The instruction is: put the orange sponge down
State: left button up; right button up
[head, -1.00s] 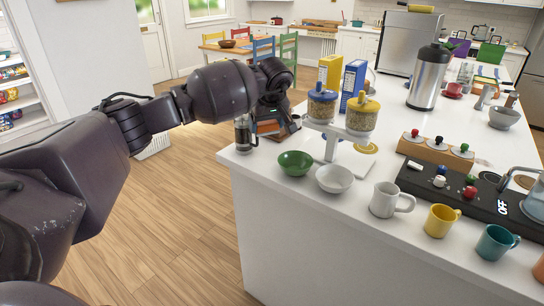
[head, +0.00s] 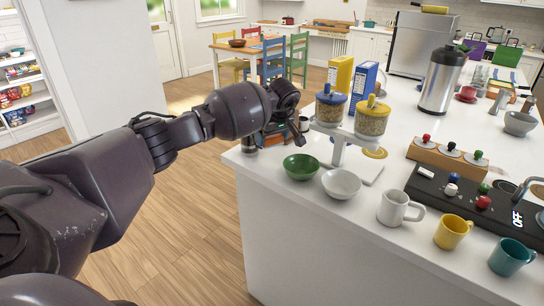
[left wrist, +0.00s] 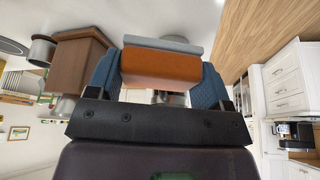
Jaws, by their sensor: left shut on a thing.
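The orange sponge (left wrist: 160,67), with a grey layer along one side, sits between the two blue fingers of my left gripper in the left wrist view. My left gripper (left wrist: 158,78) is shut on it. My right gripper is in neither current view.
Close to the gripper stand a blue-lidded jar (head: 331,108), a yellow-lidded jar (head: 371,118), a green bowl (head: 301,167) and a white bowl (head: 341,184). Yellow (head: 340,75) and blue (head: 362,82) boxes stand behind. The counter's left edge drops to the wooden floor (head: 190,235).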

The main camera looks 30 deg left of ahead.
aim_at(270, 162)
pick_arm(q)
jog(key=shift+f, duration=3.5)
jog(key=shift+f, duration=0.1)
jog(key=o, duration=1.1)
jog(key=shift+c, duration=0.2)
jog(key=shift+d+r, duration=0.1)
jog(key=shift+r, duration=0.4)
jog(key=v, duration=1.1)
jog(key=shift+p, duration=0.3)
jog(key=shift+d, duration=0.1)
